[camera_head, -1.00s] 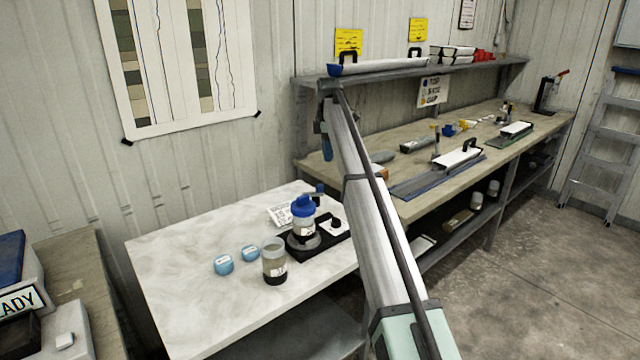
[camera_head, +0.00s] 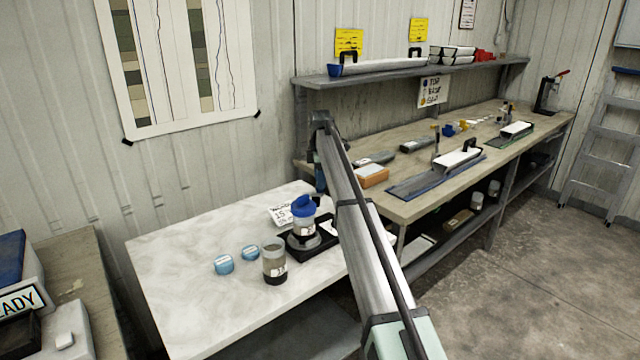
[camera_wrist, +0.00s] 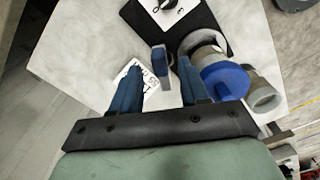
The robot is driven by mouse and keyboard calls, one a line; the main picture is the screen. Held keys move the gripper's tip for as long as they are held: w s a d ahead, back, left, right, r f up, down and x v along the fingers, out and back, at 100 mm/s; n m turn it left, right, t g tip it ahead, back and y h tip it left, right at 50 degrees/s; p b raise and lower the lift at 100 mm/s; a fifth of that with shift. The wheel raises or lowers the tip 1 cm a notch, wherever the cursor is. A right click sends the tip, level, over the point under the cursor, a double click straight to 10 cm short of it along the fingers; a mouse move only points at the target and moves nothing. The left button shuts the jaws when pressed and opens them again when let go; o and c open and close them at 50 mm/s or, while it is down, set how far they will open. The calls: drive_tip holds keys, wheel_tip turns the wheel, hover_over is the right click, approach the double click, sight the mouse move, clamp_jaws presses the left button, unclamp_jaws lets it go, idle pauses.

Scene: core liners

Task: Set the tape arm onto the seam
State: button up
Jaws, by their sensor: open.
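On the white table, a jar with a blue lid (camera_head: 303,207) stands upright in a round holder on a black base (camera_head: 310,248). In the wrist view the lid (camera_wrist: 224,80) is right of my fingers, and the black base (camera_wrist: 205,25) carries a white plate with a black knob. A small upright blue-grey piece (camera_wrist: 159,60), perhaps the tape arm's grip, shows between and beyond my fingertips. My gripper (camera_wrist: 160,90) is open, with a finger on each side of that piece in the picture; contact cannot be told. In the head view my gripper (camera_head: 319,178) is beside the jar. The seam cannot be made out.
The workbench (camera_head: 420,203) at right holds trays and an orange block (camera_head: 372,177). The left of the white table is clear.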

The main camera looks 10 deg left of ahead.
drive_tip(key=shift+f, duration=0.95)
drive_tip(key=shift+c, duration=0.3)
clamp_jaws()
